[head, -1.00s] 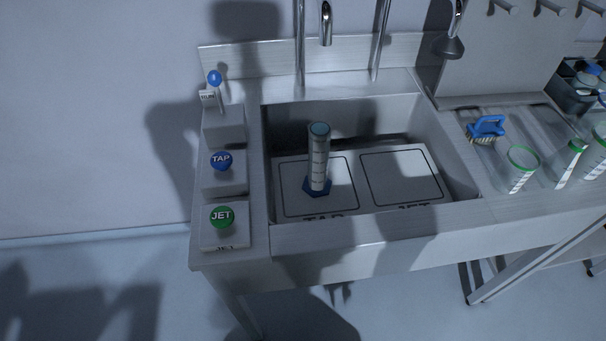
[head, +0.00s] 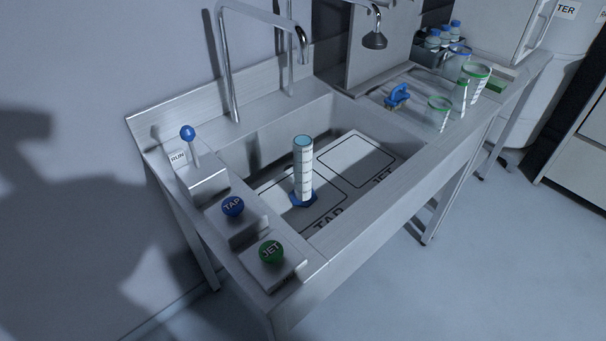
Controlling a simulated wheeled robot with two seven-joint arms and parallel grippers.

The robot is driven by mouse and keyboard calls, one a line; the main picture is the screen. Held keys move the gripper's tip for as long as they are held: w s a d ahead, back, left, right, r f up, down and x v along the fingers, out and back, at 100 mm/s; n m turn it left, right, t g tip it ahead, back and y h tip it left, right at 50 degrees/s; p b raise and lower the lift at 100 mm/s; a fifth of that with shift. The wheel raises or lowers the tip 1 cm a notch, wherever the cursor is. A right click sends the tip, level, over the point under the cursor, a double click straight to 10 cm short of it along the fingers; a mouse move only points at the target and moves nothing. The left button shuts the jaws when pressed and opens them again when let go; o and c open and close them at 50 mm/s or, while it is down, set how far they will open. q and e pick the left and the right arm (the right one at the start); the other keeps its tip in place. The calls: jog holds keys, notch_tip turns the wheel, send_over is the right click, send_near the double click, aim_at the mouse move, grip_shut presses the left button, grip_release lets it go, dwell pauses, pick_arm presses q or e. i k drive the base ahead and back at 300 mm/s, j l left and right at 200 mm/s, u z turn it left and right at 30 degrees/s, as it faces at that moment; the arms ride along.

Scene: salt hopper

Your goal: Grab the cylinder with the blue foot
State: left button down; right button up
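The cylinder with the blue foot (head: 303,170) stands upright in the sink basin, on the mat area marked TAP. It is pale with markings, and its blue foot (head: 303,199) rests on the basin floor. Neither of my grippers shows in the head view. Nothing is touching the cylinder.
The sink (head: 334,262) has a front rim and a tap (head: 302,45) above it. A blue TAP knob (head: 232,206), a green JET knob (head: 270,251) and a blue-topped lever (head: 188,134) stand at the left. A blue brush (head: 398,95) and glassware (head: 438,112) are on the right drainer. Floor in front is clear.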

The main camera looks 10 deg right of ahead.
aim_at(303, 195)
jog(key=i+j+z, duration=0.1)
jog(key=j+z, duration=0.25)
jog(key=j, duration=0.5)
jog(key=j+z, duration=0.35)
jog(key=j, duration=0.5)
